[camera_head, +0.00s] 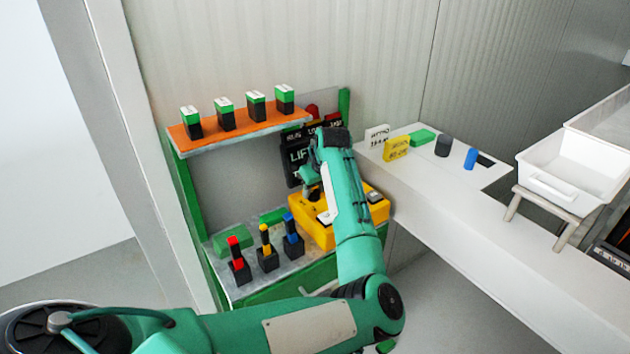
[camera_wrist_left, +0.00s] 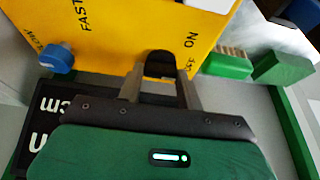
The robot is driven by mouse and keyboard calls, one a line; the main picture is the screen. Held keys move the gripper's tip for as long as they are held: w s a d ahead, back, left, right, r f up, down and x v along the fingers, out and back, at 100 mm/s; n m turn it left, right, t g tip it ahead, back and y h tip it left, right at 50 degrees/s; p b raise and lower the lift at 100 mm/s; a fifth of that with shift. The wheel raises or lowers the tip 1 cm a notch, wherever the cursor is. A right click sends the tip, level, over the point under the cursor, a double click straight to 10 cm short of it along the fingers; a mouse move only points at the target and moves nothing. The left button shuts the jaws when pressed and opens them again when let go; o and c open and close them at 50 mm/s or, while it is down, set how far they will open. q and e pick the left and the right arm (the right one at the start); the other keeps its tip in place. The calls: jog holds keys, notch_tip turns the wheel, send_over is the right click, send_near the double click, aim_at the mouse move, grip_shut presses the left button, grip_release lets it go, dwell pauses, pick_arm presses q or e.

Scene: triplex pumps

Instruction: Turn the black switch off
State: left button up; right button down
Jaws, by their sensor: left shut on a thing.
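The yellow control box (camera_head: 303,222) sits on the lower shelf of the green stand. In the left wrist view the yellow box (camera_wrist_left: 118,50) carries the printed words FAST, SLOW and ON. The black switch (camera_wrist_left: 160,62) stands on it beside the word ON. My left gripper (camera_wrist_left: 160,84) is shut on the black switch, with one finger on each side. In the head view my left gripper (camera_head: 314,182) reaches down over the box, and my arm hides part of the box. My right gripper is not in view.
A blue knob (camera_wrist_left: 57,58) sits on the box near SLOW. Red, yellow and blue-handled levers (camera_head: 266,252) stand left of the box. An orange shelf (camera_head: 240,133) with several green-and-black blocks is above. A white counter (camera_head: 450,190) with small items and a white tray (camera_head: 560,187) lies right.

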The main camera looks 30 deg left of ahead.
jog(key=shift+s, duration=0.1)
pick_arm(q)
jog(key=o, duration=1)
jog(key=shift+b+v, duration=1.05)
jog(key=shift+v, duration=5.85)
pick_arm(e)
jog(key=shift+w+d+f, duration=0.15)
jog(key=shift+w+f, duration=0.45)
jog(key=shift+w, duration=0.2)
pick_arm(q)
jog(key=shift+d, duration=0.1)
